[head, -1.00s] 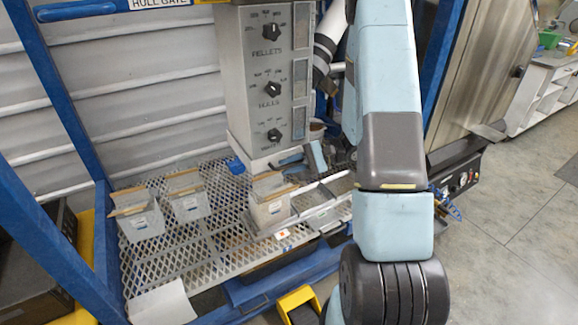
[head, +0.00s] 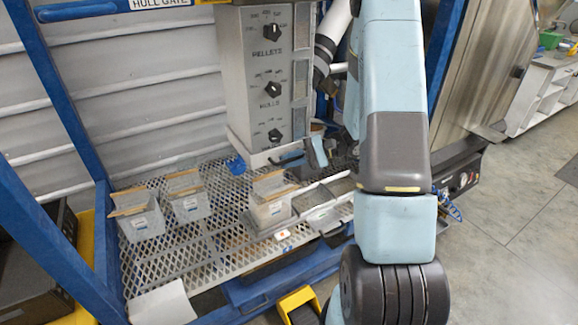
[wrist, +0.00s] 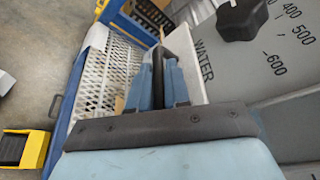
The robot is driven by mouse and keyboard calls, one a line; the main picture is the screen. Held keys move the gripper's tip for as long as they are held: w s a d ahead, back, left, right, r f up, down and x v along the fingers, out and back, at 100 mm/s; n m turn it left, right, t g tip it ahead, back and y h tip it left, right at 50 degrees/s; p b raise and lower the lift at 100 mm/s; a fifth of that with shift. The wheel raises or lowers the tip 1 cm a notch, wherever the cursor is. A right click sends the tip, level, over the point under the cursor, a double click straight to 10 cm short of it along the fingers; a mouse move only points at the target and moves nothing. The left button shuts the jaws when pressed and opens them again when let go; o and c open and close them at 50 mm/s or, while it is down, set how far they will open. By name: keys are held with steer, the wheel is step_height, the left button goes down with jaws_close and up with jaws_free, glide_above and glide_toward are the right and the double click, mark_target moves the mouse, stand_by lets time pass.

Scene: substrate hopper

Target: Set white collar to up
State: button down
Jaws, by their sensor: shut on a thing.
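The white collar (head: 258,160) sits around the bottom of the grey dial housing (head: 262,85) in the head view. A dark handle (head: 287,159) is on its front side. My gripper (head: 308,156) reaches in from the right. In the wrist view my gripper's blue fingers (wrist: 159,82) are shut on the dark handle (wrist: 157,68), and the white collar (wrist: 187,60) shows just beyond them. A container (head: 270,210) with upright flaps stands below the collar, with a gap between them.
Two more flapped containers, one at the far left (head: 140,222) and one beside it (head: 190,208), stand on the mesh deck (head: 215,245). A blue object (head: 235,166) is left of the collar. Blue frame posts (head: 52,100) bound the left side.

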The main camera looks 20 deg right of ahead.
steer(key=shift+r, duration=0.85)
steer(key=c, duration=1.4)
jaws_free()
steer(key=shift+r, duration=0.1)
steer(key=shift+c, duration=0.2)
steer(key=shift+d, duration=0.15)
steer(key=v, duration=1.3)
steer(key=shift+d, duration=0.3)
steer(key=shift+s, duration=0.1)
